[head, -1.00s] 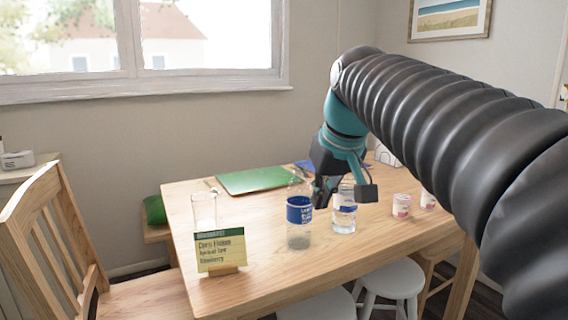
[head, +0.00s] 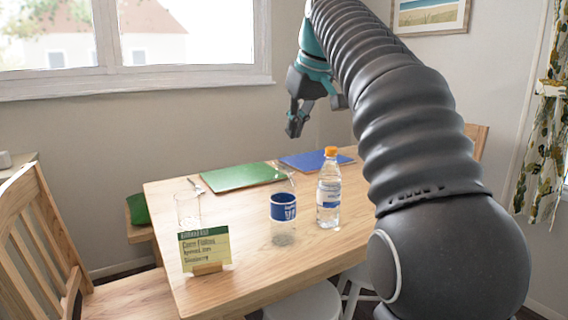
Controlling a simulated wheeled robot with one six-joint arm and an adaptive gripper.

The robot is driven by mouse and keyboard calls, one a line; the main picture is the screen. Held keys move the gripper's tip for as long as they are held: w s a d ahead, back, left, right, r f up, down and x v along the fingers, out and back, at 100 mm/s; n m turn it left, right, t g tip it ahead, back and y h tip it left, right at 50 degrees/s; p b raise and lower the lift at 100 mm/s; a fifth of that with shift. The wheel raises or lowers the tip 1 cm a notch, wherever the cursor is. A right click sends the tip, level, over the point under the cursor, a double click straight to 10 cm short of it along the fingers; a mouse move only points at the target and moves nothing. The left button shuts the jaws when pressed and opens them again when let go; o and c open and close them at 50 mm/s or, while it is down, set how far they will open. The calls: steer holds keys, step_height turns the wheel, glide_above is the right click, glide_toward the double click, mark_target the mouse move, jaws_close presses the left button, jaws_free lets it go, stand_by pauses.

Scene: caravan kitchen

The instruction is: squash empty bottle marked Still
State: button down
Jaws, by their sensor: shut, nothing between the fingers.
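A clear bottle with a dark blue label (head: 283,207) stands upright on the wooden table (head: 240,262). It looks empty and its top is faint against the table. To its right stands a clear bottle with an orange cap (head: 329,193) and a white and blue label, also upright. The print on both labels is too small to read, so I cannot tell which says Still. My gripper (head: 294,131) is shut and empty, raised in the air above the back of the table, apart from both bottles.
A menu card (head: 205,250) stands at the front left, with a clear glass (head: 188,209) behind it. A green mat (head: 242,176) and a blue mat (head: 315,160) lie at the back. My arm hides the table's right side. A wooden chair (head: 45,235) stands at left.

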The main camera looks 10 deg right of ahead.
steer(key=b, duration=0.4)
glide_above(288, 184)
steer(key=shift+w+a+f, duration=0.1)
steer(key=shift+w+f, duration=0.05)
steer(key=shift+f, duration=1.45)
steer(key=shift+w+f, duration=0.15)
steer(key=shift+f, duration=1.4)
step_height(288, 184, down, 9)
steer(key=b, duration=0.5)
steer(key=shift+b, duration=0.4)
steer(key=shift+s+r, duration=0.1)
steer(key=shift+r, duration=0.25)
steer(key=shift+s+d+r+p, duration=0.2)
steer(key=shift+s+d+r, duration=0.1)
steer(key=shift+s, duration=0.4)
steer(key=shift+s+d+r+p, duration=0.15)
steer(key=shift+s+d+r, duration=0.1)
steer(key=shift+s, duration=0.4)
